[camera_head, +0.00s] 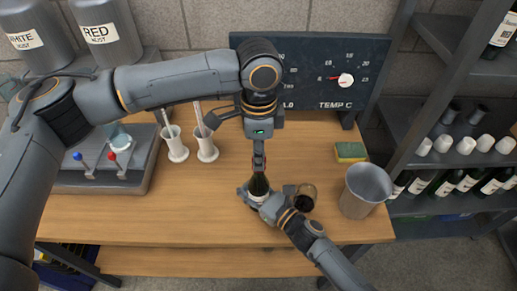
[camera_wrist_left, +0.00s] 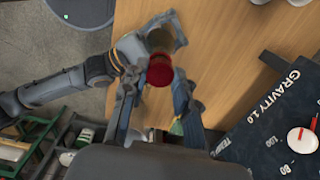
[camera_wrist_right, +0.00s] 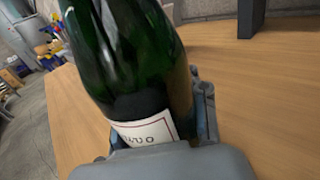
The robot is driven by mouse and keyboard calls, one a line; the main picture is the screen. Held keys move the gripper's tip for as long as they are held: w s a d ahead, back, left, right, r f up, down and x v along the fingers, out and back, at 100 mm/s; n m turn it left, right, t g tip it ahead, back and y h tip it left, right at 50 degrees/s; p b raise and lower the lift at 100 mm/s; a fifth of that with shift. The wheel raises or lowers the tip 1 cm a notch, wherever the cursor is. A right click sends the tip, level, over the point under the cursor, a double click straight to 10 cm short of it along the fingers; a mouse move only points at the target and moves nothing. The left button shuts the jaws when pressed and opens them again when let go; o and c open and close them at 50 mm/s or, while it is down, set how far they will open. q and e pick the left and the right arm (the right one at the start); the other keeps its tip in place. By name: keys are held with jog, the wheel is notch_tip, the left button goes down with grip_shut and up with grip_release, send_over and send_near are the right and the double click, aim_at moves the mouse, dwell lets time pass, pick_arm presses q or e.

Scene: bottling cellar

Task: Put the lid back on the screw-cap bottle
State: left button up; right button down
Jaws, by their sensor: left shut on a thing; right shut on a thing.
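The green bottle (camera_head: 259,186) with a white label stands upright on the wooden table in the head view. My right gripper (camera_head: 257,198) is shut around its lower body. The bottle (camera_wrist_right: 130,60) fills the right wrist view, its neck out of frame. My left gripper (camera_head: 259,166) points straight down over the bottle. In the left wrist view it is shut on the round red lid (camera_wrist_left: 160,74). The lid and the bottle's mouth are hidden in the head view, so I cannot tell whether they touch.
A sponge (camera_head: 350,152) lies behind. White cylinders (camera_head: 176,148) and a tray with knobs (camera_head: 92,180) are at left. A gauge board (camera_head: 330,75) stands at the back.

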pick_arm(q)
jog(key=shift+f, duration=0.6)
dwell(0.4)
jog(key=m, duration=1.7)
jog(key=shift+m, duration=0.4)
jog(key=m, duration=0.7)
jog(key=shift+d+m, duration=0.1)
jog(key=shift+m, duration=0.3)
jog(key=m, duration=0.3)
jog(key=shift+m, duration=0.3)
